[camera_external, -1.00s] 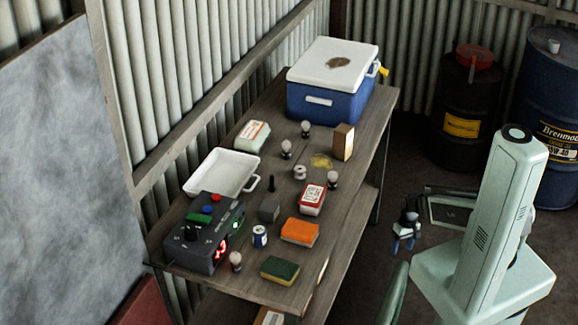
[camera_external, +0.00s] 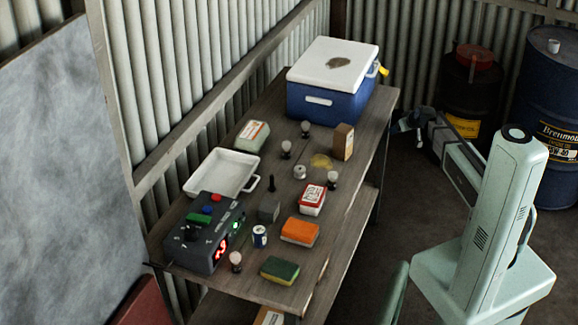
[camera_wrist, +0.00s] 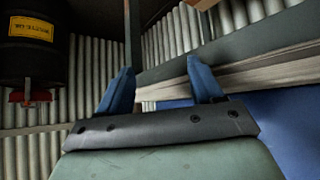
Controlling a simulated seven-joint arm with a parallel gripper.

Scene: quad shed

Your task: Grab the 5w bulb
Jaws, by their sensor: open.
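Several light bulbs stand on the wooden workbench (camera_external: 345,215): one at the far side near the cooler (camera_external: 305,128), one just left of it (camera_external: 286,149), one near the red-and-white box (camera_external: 333,179), and one at the front by the control box (camera_external: 236,260). No wattage marking is readable, so I cannot tell which is 5w. My gripper (camera_external: 398,124) is beyond the bench's right edge, well away from every bulb. In the wrist view my gripper (camera_wrist: 162,88) has its blue fingers apart with nothing between them. No bulb shows there.
The blue cooler with a white lid (camera_external: 333,68) stands at the far end. A cardboard box (camera_external: 343,142), white tray (camera_external: 222,173), sponges (camera_external: 281,270), can (camera_external: 260,236) and control box (camera_external: 207,232) crowd the bench. A black barrel (camera_external: 470,100) stands behind my gripper.

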